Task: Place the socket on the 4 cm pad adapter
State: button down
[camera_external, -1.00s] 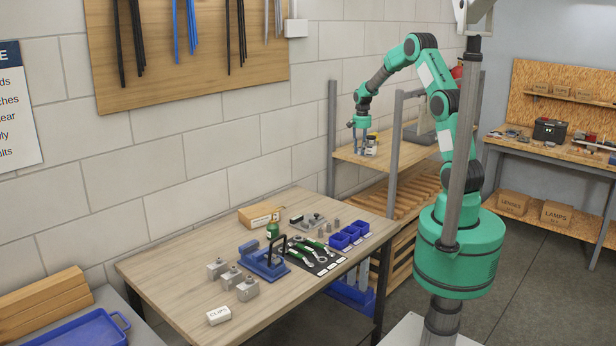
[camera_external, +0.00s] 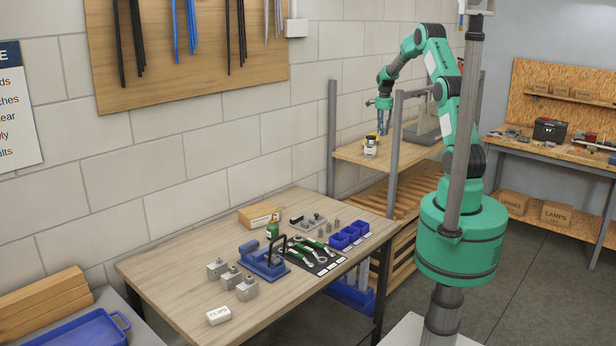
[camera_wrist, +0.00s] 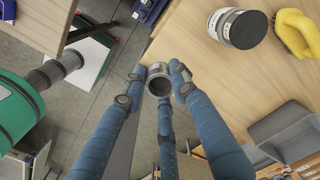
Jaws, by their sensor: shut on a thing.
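My gripper (camera_external: 384,128) hangs, fingers down, above the shelf at the right of the workbench. In the wrist view, its blue fingers (camera_wrist: 160,85) are closed around a grey metal ring-shaped piece, apparently the socket (camera_wrist: 159,69), with a dark round opening. The socket is too small to make out in the external view. Several grey metal blocks (camera_external: 247,289) stand at the workbench's front left. A grey plate with raised parts (camera_external: 309,222) lies further back. I cannot tell which, if any, is the 4 cm pad adapter.
A dark-lidded jar (camera_external: 370,146) stands on the shelf board (camera_external: 349,152) near my gripper. A yellow handled item (camera_wrist: 295,34) and a grey bin (camera_wrist: 284,130) show in the wrist view. The workbench (camera_external: 180,288) holds a blue frame (camera_external: 262,262), spanners (camera_external: 318,254) and blue bins (camera_external: 340,240).

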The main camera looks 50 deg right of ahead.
jog(key=shift+w+d, duration=0.1)
jog(key=shift+w, duration=0.05)
jog(key=p, duration=0.3)
send_over(371, 137)
jog(key=shift+w+d+f, duration=0.25)
jog(key=shift+d+f, duration=0.05)
jog(key=shift+f, duration=0.4)
jog(key=shift+f, duration=1.8)
jog(key=shift+f, duration=0.1)
jog(key=c, duration=1.4)
grip_release()
notch_tip(371, 137, up, 12)
jog(key=shift+r+b, duration=0.15)
jog(key=shift+b, duration=0.4)
